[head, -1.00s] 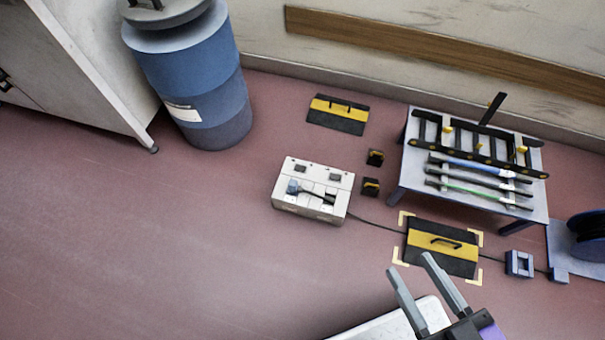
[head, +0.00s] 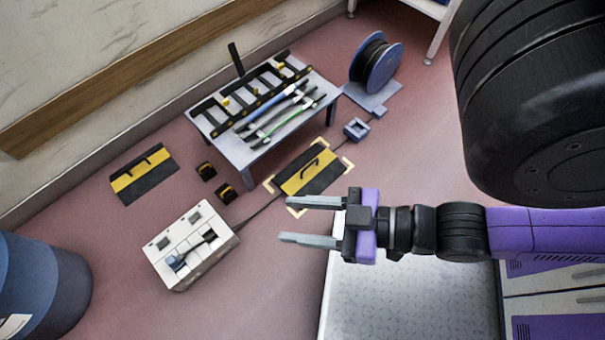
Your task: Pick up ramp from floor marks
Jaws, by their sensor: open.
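The ramp (head: 298,180), a black plate with a yellow band and a dark handle, lies on the floor between cream corner marks (head: 295,211). A dark cable runs to it from the white box. A second black and yellow ramp (head: 145,175) lies by the wall at the left, away from the marks. My gripper (head: 298,220) is open and empty. In the picture its fingers point left, just below the marked ramp, apart from it as far as I can tell. Its upper finger overlaps the near mark's edge.
A low table (head: 238,148) with a black rack and coloured cables stands behind the ramp. A white socket box (head: 192,247), two small black and yellow blocks (head: 227,193), a blue block (head: 356,129) and a cable reel (head: 376,67) stand around. A blue barrel (head: 40,285) is at left.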

